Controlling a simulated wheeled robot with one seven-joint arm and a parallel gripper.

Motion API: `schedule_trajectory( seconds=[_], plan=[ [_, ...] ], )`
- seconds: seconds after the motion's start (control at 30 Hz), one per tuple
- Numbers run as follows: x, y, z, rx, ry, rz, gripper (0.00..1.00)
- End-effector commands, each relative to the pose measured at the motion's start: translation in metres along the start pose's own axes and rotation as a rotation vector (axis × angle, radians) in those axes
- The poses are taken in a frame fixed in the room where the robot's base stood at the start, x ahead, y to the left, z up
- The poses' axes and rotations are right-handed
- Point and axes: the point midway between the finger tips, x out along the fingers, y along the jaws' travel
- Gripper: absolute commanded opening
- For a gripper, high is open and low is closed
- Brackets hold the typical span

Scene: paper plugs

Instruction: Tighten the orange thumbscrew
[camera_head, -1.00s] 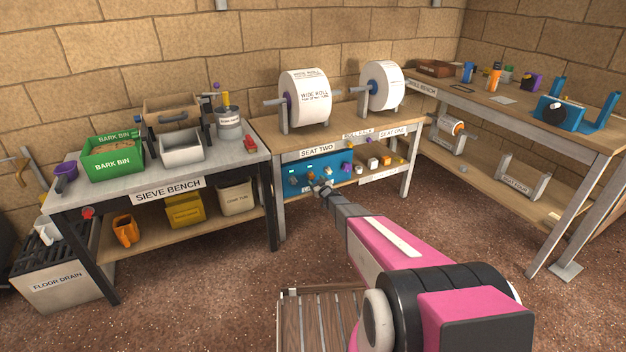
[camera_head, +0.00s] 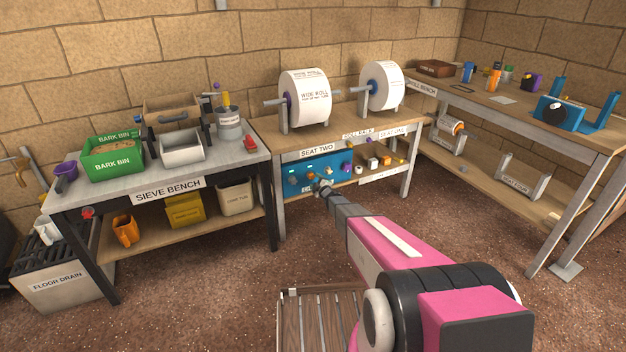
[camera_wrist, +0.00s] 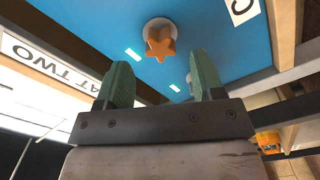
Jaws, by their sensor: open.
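The orange thumbscrew (camera_wrist: 159,46) is a star-shaped knob on a pale round base, set on the blue panel (camera_wrist: 105,25) in the wrist view. In the head view the blue panel (camera_head: 301,187) is under the bench marked SEAT TWO, and the thumbscrew there is too small and partly covered to make out surely. My gripper (camera_wrist: 158,82) is open, with its two green fingers apart and nothing between them. The thumbscrew shows just beyond the fingertips, roughly centred between them, and does not appear to be touched. In the head view my gripper (camera_head: 322,187) is close in front of the panel.
A SEAT TWO label (camera_wrist: 45,65) lies left in the wrist view. Other knobs sit on the panel and shelf nearby. Two paper rolls, including the wide roll (camera_head: 306,97), stand on the bench above. A bench leg (camera_head: 278,205) stands left of the panel.

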Motion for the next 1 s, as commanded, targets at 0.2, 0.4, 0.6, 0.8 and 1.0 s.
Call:
schedule_trajectory(
  seconds=[0.2,0.4,0.6,0.8,1.0],
  plan=[
    [0.001,0.0,0.0,0.002,0.0,0.0,0.62],
    [0.008,0.0,0.0,0.002,0.0,0.0,0.62],
    [0.017,-0.001,0.0,0.003,0.0,0.0,0.62],
    [0.025,0.0,0.0,0.003,0.0,0.0,0.62],
    [0.034,0.0,0.0,0.003,0.0,0.0,0.62]
  ],
)
